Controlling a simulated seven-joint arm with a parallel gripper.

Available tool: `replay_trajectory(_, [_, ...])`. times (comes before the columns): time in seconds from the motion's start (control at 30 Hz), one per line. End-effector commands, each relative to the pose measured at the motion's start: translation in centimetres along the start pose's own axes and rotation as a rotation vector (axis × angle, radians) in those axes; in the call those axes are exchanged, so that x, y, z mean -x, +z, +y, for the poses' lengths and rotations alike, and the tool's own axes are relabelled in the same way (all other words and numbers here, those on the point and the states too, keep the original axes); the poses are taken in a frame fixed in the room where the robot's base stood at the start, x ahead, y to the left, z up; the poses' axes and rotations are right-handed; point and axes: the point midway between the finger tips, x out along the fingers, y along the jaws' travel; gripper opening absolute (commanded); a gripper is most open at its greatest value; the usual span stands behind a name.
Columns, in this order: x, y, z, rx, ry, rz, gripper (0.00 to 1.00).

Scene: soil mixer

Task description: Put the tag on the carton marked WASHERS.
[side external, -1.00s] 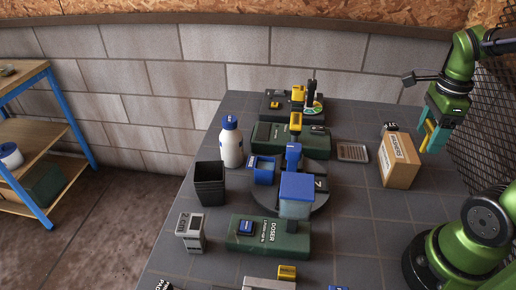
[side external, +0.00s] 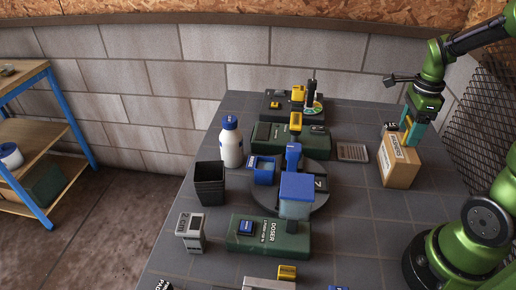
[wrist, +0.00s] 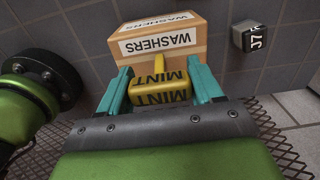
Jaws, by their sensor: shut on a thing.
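The carton marked WASHERS (side external: 400,172) is a brown box at the right of the table, with white labels. In the wrist view the carton (wrist: 190,56) lies just ahead of the fingertips, with WASHERS labels on two faces. My gripper (side external: 412,133) has teal fingers and is over the top of the carton in the side view. In the wrist view my gripper (wrist: 163,84) is shut on a yellow tag (wrist: 160,94) lettered MINT. The tag's stem points at the carton; I cannot tell whether they touch. The fingers mostly hide the tag in the side view.
Further left are a round turntable with a blue-lidded container (side external: 296,196), a green doser (side external: 268,237), a white bottle (side external: 231,143) and a black bin (side external: 210,184).

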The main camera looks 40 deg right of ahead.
Motion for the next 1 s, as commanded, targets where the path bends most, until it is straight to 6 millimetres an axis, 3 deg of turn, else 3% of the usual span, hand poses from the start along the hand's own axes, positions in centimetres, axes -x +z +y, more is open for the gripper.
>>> replay_trajectory(0.17, [-0.4, 0.0, 0.1, 0.0, 0.002, 0.0, 0.37])
replay_trajectory(0.2, [-0.4, 0.0, 0.0, 0.0, 0.001, -0.001, 0.68])
replay_trajectory(0.37, [-0.4, 0.0, 0.0, 0.0, 0.001, 0.0, 0.91])
replay_trajectory(0.73, [0.3, 0.0, -0.1, 0.001, -0.003, 0.0, 0.91])
replay_trajectory(1.0, [5.5, 0.0, -0.1, 0.001, -0.007, -0.002, 0.91])
